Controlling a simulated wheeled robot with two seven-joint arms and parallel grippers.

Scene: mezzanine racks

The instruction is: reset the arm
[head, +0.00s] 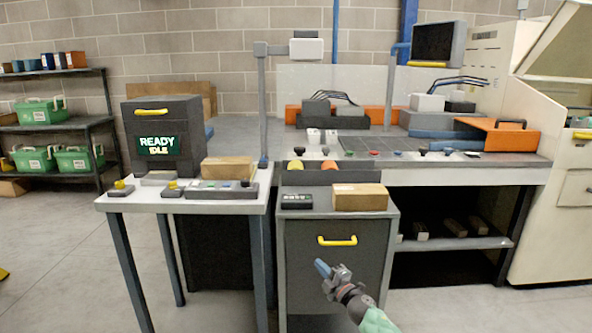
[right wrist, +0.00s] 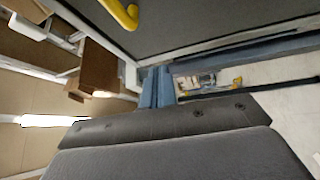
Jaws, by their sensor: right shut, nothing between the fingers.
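My right gripper (head: 324,269) is shut and empty. It stands out in front of the dark cabinet (head: 318,272), below and near its yellow handle (head: 337,241), and seems apart from it. In the right wrist view the blue fingers (right wrist: 157,88) are together with nothing between them. The yellow handle also shows in the right wrist view (right wrist: 122,12), at the top. My left gripper is not in the head view; a small yellow piece at the left edge is too cut off to name.
A side table (head: 232,205) with a READY IDLE box (head: 160,140) stands at the left. A brown carton (head: 360,197) lies on the cabinet. A long workbench (head: 470,175) runs behind. Shelves with green bins (head: 40,112) stand far left. The floor at the lower left is clear.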

